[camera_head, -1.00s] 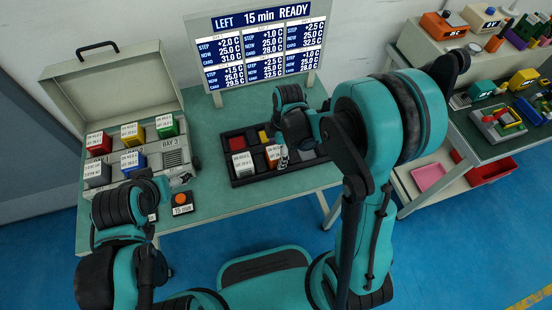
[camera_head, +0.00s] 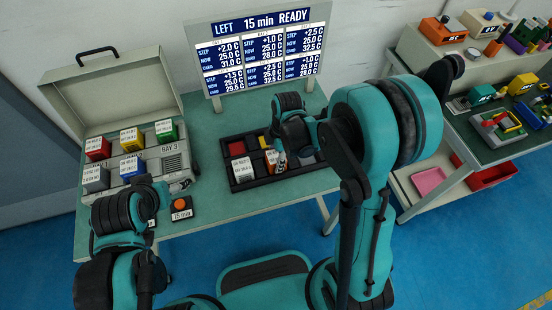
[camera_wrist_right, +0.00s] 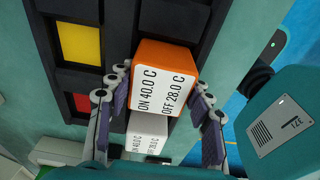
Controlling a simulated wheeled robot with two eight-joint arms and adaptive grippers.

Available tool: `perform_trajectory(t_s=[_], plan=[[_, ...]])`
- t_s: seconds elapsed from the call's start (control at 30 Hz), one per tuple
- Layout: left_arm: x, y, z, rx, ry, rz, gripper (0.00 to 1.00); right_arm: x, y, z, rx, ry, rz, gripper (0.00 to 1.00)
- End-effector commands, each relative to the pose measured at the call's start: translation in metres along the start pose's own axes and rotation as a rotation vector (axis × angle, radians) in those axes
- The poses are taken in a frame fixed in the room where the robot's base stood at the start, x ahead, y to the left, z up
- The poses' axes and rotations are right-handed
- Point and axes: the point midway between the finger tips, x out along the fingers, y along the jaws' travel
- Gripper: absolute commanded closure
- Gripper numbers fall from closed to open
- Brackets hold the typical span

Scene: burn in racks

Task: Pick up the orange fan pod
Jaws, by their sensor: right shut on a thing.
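The orange fan pod (camera_wrist_right: 166,60) is a block with a white label reading "ON 40.0 C, OFF 28.0 C". My right gripper (camera_wrist_right: 160,88) is shut on it, with one finger on each side. In the head view the pod (camera_head: 272,160) is partly hidden by my right gripper (camera_head: 281,157), low over the dark tray (camera_head: 258,180). The wrist view does not clearly show whether the pod is clear of its slot. My left gripper (camera_head: 180,187) is beside the case at left, above the table; its jaws are too small to read.
A white-labelled pod (camera_head: 242,169) stands in the tray beside the orange one. The tray has red (camera_head: 236,149) and yellow (camera_head: 264,140) slots. An orange button box (camera_head: 181,208) and a screen stand (camera_head: 259,52) are nearby.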

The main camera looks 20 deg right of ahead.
Motion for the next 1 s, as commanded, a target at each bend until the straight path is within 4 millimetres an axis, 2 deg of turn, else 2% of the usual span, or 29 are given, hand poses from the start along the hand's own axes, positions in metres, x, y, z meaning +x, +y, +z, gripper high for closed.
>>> perform_trajectory(t_s=[0.23, 0.6, 0.8, 1.0], plan=[[-0.018, 0.0, -0.013, 0.0, 0.0, 0.0, 0.25, -0.042, -0.001, -0.005, 0.0, 0.0, 0.0, 0.85], [-0.039, 0.0, -0.028, 0.0, 0.0, 0.0, 0.25, -0.094, -0.062, 0.048, 0.005, 0.0, 0.0, 0.85], [-0.045, 0.0, -0.032, 0.0, 0.0, 0.0, 0.25, -0.109, -0.08, 0.063, 0.002, 0.0, 0.001, 0.85], [-0.046, 0.0, -0.033, 0.0, 0.0, 0.0, 0.25, -0.113, -0.085, 0.068, 0.0, 0.0, 0.0, 0.85]])
